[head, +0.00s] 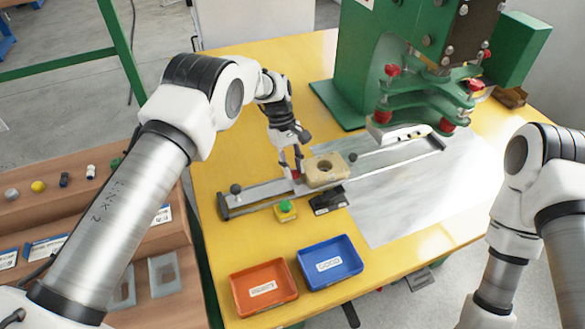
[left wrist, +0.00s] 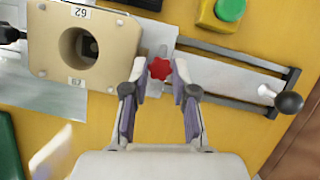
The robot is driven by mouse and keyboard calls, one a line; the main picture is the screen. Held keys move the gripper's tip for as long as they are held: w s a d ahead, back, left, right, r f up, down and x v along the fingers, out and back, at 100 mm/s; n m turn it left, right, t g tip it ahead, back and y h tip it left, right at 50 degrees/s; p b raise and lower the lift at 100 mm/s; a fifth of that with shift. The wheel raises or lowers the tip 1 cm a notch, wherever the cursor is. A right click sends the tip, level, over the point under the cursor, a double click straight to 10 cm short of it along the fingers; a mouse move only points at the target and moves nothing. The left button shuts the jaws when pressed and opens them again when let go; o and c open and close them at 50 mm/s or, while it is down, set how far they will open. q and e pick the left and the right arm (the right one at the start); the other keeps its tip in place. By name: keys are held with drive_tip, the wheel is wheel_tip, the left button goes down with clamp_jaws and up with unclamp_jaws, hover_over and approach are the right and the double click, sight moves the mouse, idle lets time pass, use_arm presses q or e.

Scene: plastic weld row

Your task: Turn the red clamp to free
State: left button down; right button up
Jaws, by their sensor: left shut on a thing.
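The red clamp (left wrist: 160,68) is a small star-shaped knob on the grey slide rail, beside a beige block (left wrist: 85,50) with a round hole and "62" labels. My left gripper (left wrist: 159,75) is shut on the red clamp, with one finger on each side of it. In the head view, my left gripper (head: 291,165) reaches down to the rail (head: 262,191) just left of the beige block (head: 326,170), and the clamp is mostly hidden by the fingers. My right arm shows at the lower right of the head view, but its gripper is out of the picture.
A green button (head: 285,206) on a yellow box and a black block (head: 328,200) stand in front of the rail. An orange tray (head: 263,287) and a blue tray (head: 329,262) lie nearer. A green press (head: 400,60) stands behind. Black ball knob (left wrist: 289,103) ends the rail.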

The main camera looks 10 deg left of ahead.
use_arm(q)
drive_tip(key=shift+s+f, duration=0.1)
idle(0.4)
drive_tip(key=c, duration=0.9)
unclamp_jaws()
